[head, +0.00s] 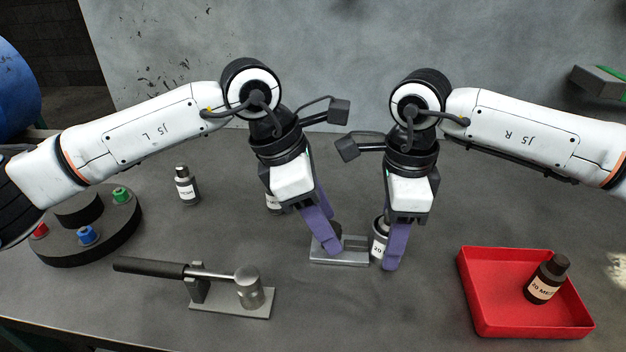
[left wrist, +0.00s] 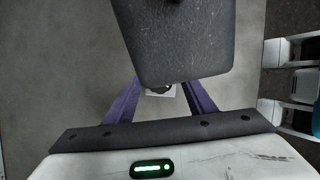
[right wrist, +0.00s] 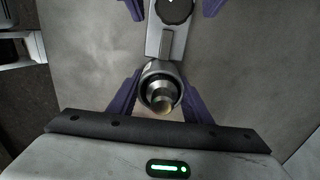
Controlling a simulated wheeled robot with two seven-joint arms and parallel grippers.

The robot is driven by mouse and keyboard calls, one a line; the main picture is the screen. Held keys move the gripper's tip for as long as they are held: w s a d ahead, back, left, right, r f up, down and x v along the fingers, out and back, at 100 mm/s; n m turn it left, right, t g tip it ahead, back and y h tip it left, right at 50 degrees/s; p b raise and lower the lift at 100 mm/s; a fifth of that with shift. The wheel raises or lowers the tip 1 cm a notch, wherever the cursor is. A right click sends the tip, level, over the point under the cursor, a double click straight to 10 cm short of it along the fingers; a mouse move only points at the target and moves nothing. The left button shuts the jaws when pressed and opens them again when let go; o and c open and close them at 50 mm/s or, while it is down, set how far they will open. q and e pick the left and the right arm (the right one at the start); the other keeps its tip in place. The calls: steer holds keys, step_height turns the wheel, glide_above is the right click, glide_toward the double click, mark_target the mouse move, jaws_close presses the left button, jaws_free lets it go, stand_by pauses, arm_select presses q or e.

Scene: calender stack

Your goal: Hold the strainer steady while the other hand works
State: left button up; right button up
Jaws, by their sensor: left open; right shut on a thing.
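The strainer, a small cylinder (head: 379,240) with a partly readable "20" label, stands upright at the right end of a slotted metal plate (head: 340,260). My right gripper (head: 392,262) is shut on it. In the right wrist view, the strainer (right wrist: 161,70) sits between the purple fingers with a bare silver neck facing up. My left gripper (head: 330,248) is open over the plate's left part. A dark round cap-like piece (right wrist: 174,9) shows between the left fingertips; they look apart from it. The left wrist view shows this piece (left wrist: 158,88) only partly.
A red tray (head: 470,295) at right holds a dark bottle labelled "20 M..." (head: 545,282). Other bottles stand at left (head: 187,190) and behind my left gripper (head: 272,204). A lever fixture (head: 230,300) is at front; a round button base (head: 110,240) is far left.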

arm_select(q)
steer(key=n+t, duration=0.1)
steer(key=n, duration=0.2)
steer(key=n+t+y, duration=0.1)
steer(key=n, duration=0.2)
steer(key=shift+s+d, duration=0.1)
steer(key=shift+s, duration=0.1)
steer(key=n, duration=0.2)
steer(key=n+t+y, duration=0.1)
steer(key=n, duration=0.1)
steer(key=shift+s+d+n+y, duration=0.1)
steer(key=shift+d+n+y, duration=0.05)
steer(key=shift+n+y, duration=0.2)
steer(key=v, duration=1.2)
steer(key=shift+s, duration=0.1)
